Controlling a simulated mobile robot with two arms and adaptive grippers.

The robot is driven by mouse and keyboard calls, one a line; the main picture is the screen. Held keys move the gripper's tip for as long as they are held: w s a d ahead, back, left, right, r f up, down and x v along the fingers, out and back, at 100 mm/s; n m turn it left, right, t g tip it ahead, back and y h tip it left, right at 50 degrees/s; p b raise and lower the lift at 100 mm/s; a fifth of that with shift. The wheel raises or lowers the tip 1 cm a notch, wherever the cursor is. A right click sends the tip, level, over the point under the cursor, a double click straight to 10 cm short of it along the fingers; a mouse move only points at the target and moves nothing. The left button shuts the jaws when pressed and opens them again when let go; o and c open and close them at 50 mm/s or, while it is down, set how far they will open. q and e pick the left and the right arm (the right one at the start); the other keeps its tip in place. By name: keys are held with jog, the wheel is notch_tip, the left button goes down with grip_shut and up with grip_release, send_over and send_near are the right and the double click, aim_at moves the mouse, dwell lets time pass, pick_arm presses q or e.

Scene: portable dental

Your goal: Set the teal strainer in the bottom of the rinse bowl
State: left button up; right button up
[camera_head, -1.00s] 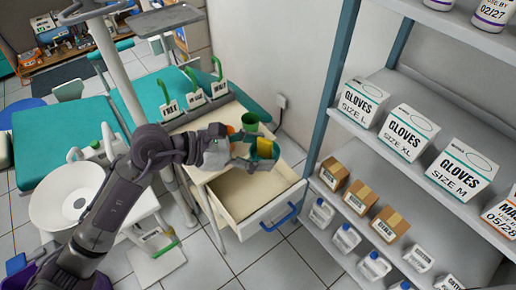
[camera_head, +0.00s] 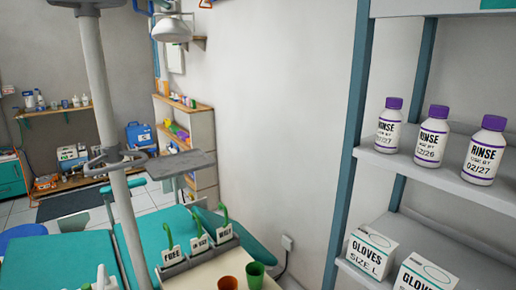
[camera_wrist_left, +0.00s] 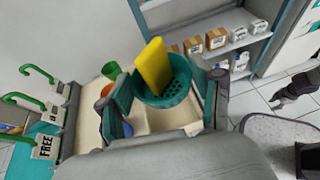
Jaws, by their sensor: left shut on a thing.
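The teal strainer (camera_wrist_left: 172,97), a round cup with holes in its bottom, is between the fingers of my left gripper (camera_wrist_left: 164,84) in the left wrist view. The gripper is shut on it. A yellow block (camera_wrist_left: 153,66) stands up at the strainer, apparently inside it; its lower end is hidden. Neither gripper shows in the head view now. A dark jointed part at the right of the wrist view may be my right arm; its jaws cannot be made out. The rinse bowl is in neither view now.
An orange cup (camera_head: 228,283) and a green cup (camera_head: 255,273) stand on the cabinet top. Green-handled tools rise from labelled holders (camera_head: 199,243) behind them. The teal chair (camera_head: 165,232) is left. Shelves with rinse bottles (camera_head: 431,137) and glove boxes (camera_head: 369,252) stand right.

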pick_arm(q)
jog(key=s+a+n+t, duration=0.1)
jog(key=s+a, duration=0.1)
jog(key=a, duration=0.5)
jog(key=shift+s+a+f+n+t+y, duration=0.2)
jog(key=shift+a+f+n+t+y, duration=0.1)
jog(key=shift+t+y, duration=0.1)
jog(key=shift+d, duration=0.1)
dwell(0.5)
dwell(0.6)
dwell(0.4)
